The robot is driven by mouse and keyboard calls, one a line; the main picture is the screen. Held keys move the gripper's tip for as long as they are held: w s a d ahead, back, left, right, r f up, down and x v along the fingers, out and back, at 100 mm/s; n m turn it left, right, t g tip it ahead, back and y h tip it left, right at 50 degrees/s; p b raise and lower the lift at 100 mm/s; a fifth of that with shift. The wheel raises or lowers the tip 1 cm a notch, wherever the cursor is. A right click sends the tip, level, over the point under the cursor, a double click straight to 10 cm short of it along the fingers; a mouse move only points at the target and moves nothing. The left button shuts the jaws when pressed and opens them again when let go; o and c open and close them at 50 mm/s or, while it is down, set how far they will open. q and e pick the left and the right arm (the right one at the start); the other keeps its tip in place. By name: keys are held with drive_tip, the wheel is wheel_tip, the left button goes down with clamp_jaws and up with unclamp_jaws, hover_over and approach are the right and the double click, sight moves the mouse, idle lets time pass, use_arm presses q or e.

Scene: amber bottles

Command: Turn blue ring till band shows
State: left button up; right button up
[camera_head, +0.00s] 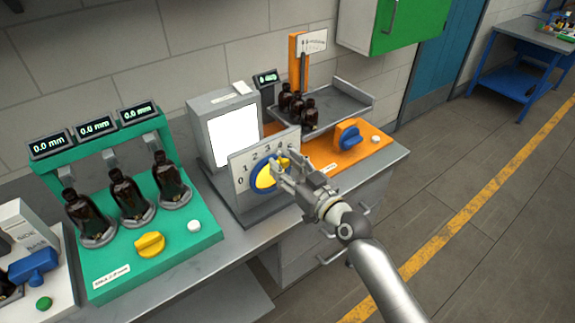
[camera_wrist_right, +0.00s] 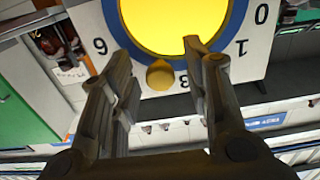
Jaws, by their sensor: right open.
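The blue ring (camera_head: 254,184) surrounds a yellow disc (camera_head: 266,178) on an upright grey plate (camera_head: 240,165) with printed numbers. In the right wrist view the ring (camera_wrist_right: 112,18) borders the large yellow disc (camera_wrist_right: 175,20), and a small yellow knob (camera_wrist_right: 160,75) sits at its lower edge. My right gripper (camera_head: 279,172) is open in front of the dial. In the right wrist view its fingers (camera_wrist_right: 157,55) are spread, one either side of the knob, with nothing held. Whether a finger touches the ring I cannot tell. My left gripper is not in view.
A lit white panel (camera_head: 233,135) stands behind the dial. To the left is a green stand (camera_head: 105,262) with several amber bottles and a yellow knob (camera_head: 150,244). To the right is an orange station (camera_head: 372,150) with a blue knob (camera_head: 348,134) and bottles on a tray (camera_head: 345,104).

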clamp_jaws()
drive_tip(key=shift+w+d+f+m+b, duration=0.25)
drive_tip(key=shift+m+b, duration=0.15)
drive_tip(key=shift+m, duration=0.45)
drive_tip(key=shift+w+d+f+m+b, duration=0.1)
drive_tip(key=shift+d+f+m+b, duration=0.2)
drive_tip(key=shift+m, duration=0.5)
drive_tip(key=shift+w+d+f+m+b, duration=0.2)
drive_tip(key=shift+m+b, duration=0.25)
drive_tip(key=shift+m, duration=0.4)
unclamp_jaws()
drive_tip(key=v, duration=1.2)
